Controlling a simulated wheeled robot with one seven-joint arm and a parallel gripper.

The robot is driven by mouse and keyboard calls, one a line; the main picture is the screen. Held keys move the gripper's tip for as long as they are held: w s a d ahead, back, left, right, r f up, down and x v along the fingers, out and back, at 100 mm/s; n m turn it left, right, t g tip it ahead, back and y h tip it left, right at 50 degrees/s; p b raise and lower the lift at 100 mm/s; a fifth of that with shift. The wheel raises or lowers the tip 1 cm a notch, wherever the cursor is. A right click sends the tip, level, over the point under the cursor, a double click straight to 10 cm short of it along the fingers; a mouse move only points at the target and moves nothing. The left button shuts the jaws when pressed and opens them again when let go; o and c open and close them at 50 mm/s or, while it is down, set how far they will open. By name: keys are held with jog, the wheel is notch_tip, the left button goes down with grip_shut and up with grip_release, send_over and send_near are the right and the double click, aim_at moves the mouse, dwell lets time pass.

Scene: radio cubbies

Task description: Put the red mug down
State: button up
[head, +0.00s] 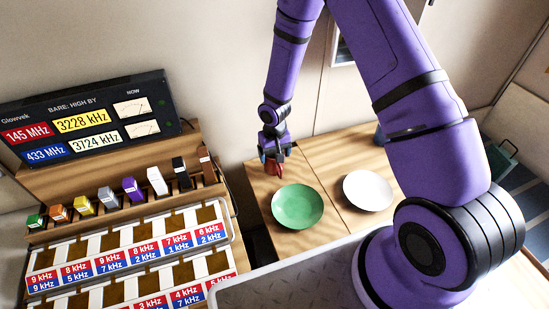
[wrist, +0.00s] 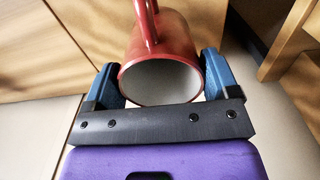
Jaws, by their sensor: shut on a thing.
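My gripper (head: 272,156) is shut on the red mug (head: 273,168), at the left part of the wooden table, just behind the green plate. In the wrist view the red mug (wrist: 163,62) sits between the two blue fingers of my gripper (wrist: 162,85). Its pale open rim faces my wrist and its handle points to the top of the picture. In the head view the mug is small and mostly covered by the gripper. I cannot tell whether its base touches the table.
A green plate (head: 297,207) and a white plate (head: 368,190) lie on the wooden table (head: 330,150). A cubby rack (head: 130,250) with several coloured blocks stands at the left, below a black radio panel (head: 90,120). Bare wood shows behind and between the plates.

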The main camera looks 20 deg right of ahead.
jog(key=shift+f, duration=1.05)
jog(key=shift+f, duration=0.15)
jog(key=o, duration=1)
jog(key=shift+c, duration=0.2)
jog(key=s+d+r+t+h, duration=0.1)
jog(key=s+d+r, duration=0.25)
jog(key=r, duration=1.55)
jog(key=s+d+r+t, duration=0.2)
jog(key=s+r, duration=0.3)
jog(key=r, duration=1.3)
jog(key=s+d+r+t, duration=0.1)
jog(key=s+r, duration=0.5)
jog(key=s, duration=0.4)
jog(key=s+d+r+t+y, duration=0.1)
jog(key=s+r, duration=0.5)
jog(key=s, duration=0.5)
jog(key=shift+d+r, duration=0.2)
jog(key=shift+r, duration=0.2)
